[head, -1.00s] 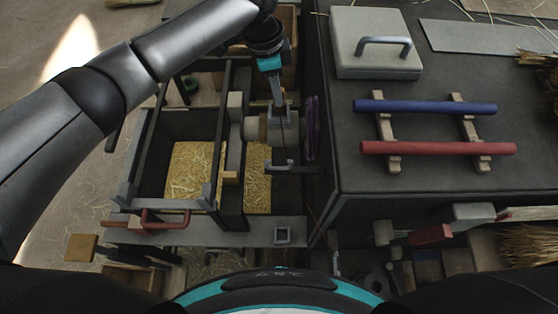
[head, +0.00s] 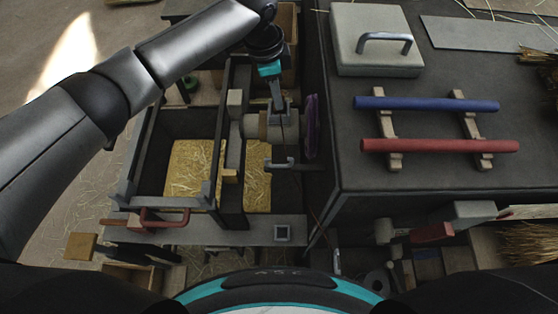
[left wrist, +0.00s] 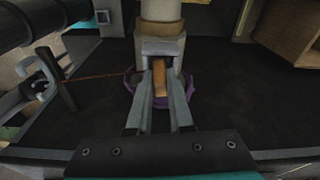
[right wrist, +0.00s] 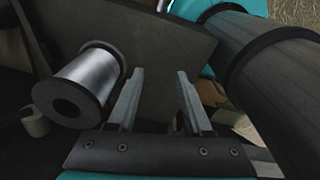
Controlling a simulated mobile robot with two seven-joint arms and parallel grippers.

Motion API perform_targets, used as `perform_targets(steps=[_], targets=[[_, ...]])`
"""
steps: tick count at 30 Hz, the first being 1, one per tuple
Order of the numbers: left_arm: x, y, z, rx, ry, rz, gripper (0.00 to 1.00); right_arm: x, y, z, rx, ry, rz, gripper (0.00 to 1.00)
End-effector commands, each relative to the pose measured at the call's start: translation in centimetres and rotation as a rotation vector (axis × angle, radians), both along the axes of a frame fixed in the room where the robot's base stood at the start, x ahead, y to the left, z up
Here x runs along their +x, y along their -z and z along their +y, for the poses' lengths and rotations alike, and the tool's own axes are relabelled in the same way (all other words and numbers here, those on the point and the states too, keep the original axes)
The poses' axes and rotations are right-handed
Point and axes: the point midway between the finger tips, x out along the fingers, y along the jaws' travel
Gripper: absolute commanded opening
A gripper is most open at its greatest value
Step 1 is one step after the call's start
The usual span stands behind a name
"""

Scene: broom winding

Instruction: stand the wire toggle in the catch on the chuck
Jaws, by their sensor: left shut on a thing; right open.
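My left gripper (head: 279,102) reaches down over the chuck (head: 254,126), a pale beige cylinder on the winding frame. In the left wrist view the left fingers (left wrist: 162,76) are shut on a short orange-brown wooden piece, which looks like the wire toggle (left wrist: 160,82). Its far end is at a grey forked bracket, apparently the catch (left wrist: 161,46), on the end of the chuck; I cannot tell whether it is seated. A thin reddish wire (left wrist: 90,79) runs in from the left. A purple ring (left wrist: 188,84) lies behind the fingers. My right gripper (right wrist: 156,100) is open and empty.
A metal spool (right wrist: 88,82) stands left of the right fingers. A straw-filled bin (head: 190,168) lies left of the chuck.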

Motion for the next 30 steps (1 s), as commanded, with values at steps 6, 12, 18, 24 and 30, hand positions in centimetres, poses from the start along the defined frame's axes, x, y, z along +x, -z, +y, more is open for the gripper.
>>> perform_targets(steps=[6,12,18,24,30], targets=[[0.0,0.0,0.0,0.000,0.001,-0.001,0.00,0.0,0.0,0.0,0.000,0.000,0.000,0.50],[0.0,0.0,0.0,0.000,0.001,-0.001,0.42,0.0,0.0,0.0,0.000,0.000,0.000,0.50],[0.0,0.0,0.0,0.000,0.001,-0.001,0.54,0.0,0.0,0.0,0.000,0.000,0.000,0.50],[0.0,-0.2,0.0,0.000,0.001,-0.001,0.54,0.0,0.0,0.0,0.000,0.000,0.000,0.50],[0.1,-2.6,0.4,-0.001,0.001,-0.005,0.54,0.0,0.1,0.0,0.000,0.000,0.000,0.50]])
